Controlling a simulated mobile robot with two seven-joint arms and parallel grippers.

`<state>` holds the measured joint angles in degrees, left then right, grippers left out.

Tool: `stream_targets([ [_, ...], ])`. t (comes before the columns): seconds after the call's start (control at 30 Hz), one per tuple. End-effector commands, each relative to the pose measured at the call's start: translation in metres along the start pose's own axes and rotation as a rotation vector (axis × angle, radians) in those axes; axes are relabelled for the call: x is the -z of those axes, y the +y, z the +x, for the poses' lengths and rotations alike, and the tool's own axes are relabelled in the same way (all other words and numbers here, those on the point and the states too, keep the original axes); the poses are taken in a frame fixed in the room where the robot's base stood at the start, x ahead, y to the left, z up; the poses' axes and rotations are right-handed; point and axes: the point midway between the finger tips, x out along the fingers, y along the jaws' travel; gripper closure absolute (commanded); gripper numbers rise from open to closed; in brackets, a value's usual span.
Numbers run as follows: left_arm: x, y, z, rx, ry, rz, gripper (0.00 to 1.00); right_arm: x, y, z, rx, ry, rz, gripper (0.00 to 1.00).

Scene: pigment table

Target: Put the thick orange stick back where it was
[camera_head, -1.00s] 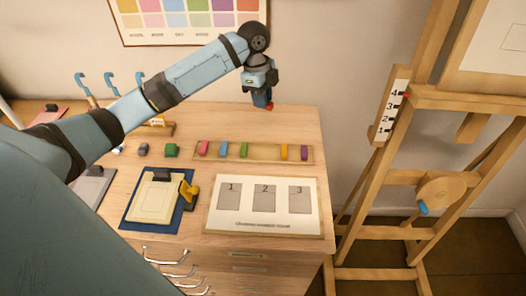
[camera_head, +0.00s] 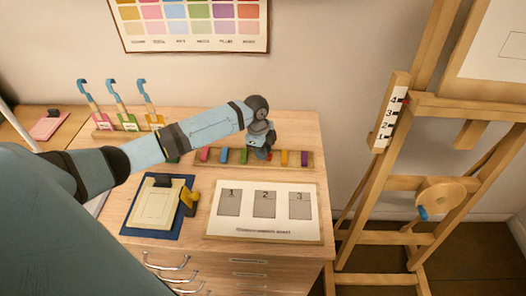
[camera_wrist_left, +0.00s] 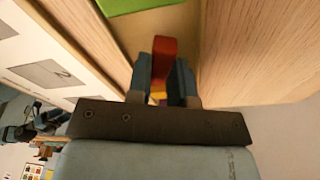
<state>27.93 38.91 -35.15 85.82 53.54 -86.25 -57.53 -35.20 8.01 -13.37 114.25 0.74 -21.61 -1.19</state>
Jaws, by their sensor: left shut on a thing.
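My left gripper (camera_head: 264,153) is over the wooden stick tray (camera_head: 256,164), at the gap between the green stick (camera_head: 244,156) and the yellow stick (camera_head: 284,157). It is shut on the thick orange stick, whose red-orange end shows between the fingers in the left wrist view (camera_wrist_left: 164,48). In that view the stick is over the tray, with the green stick's edge (camera_wrist_left: 130,4) ahead. Whether the held stick touches the tray cannot be told. The gripper hides much of it in the head view. My right gripper is not in view.
Pink (camera_head: 205,155), blue (camera_head: 224,156) and purple (camera_head: 304,158) sticks also sit in the tray. A numbered card (camera_head: 262,230) lies in front. A blue mat (camera_head: 130,224) with a pale block is left. An easel (camera_head: 405,170) stands right of the table.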

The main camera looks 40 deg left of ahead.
Motion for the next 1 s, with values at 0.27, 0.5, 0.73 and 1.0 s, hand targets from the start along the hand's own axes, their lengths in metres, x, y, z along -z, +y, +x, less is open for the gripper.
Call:
stream_targets([
  [0.27,-0.001,0.000,0.008,0.002,0.000,0.000,0.99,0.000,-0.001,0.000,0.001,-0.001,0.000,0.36],
  [0.5,-0.001,0.000,0.008,0.002,0.000,0.000,0.54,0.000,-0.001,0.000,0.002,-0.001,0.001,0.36],
  [0.73,-0.001,-0.001,0.003,0.003,0.000,0.000,0.54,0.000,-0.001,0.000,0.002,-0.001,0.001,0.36],
  [1.0,-0.002,-0.002,-0.044,0.007,0.000,0.002,0.54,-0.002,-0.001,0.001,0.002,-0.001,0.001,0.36],
])
